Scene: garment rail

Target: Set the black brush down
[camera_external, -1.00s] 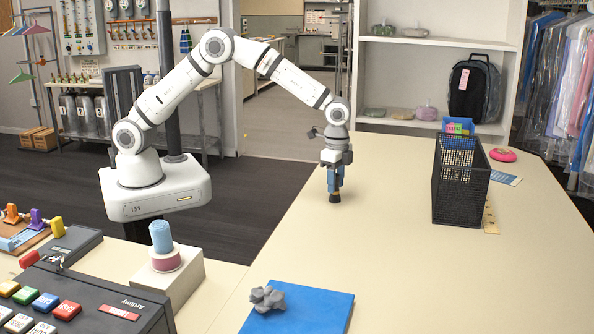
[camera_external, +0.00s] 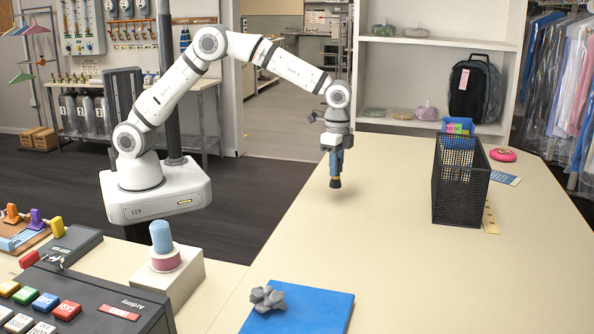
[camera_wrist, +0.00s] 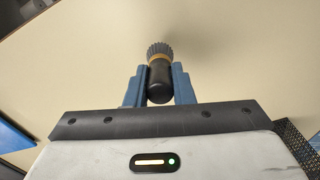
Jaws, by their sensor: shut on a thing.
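The black brush (camera_wrist: 160,80) has a dark rounded body, a tan band and grey bristles. It is between the two blue fingers of my gripper (camera_wrist: 159,88) in the wrist view, and the gripper is shut on it. In the external view my gripper (camera_external: 336,168) points down over the left part of the cream table (camera_external: 400,260). The brush's dark tip (camera_external: 335,183) shows below the fingers, a little above the tabletop. The fingers hide most of the brush there.
A black mesh basket (camera_external: 460,185) holding colored cards stands to the right. A blue mat (camera_external: 300,308) with a grey crumpled piece (camera_external: 267,298) lies in front. A pink round object (camera_external: 503,155) is at the back right. The table's middle is clear.

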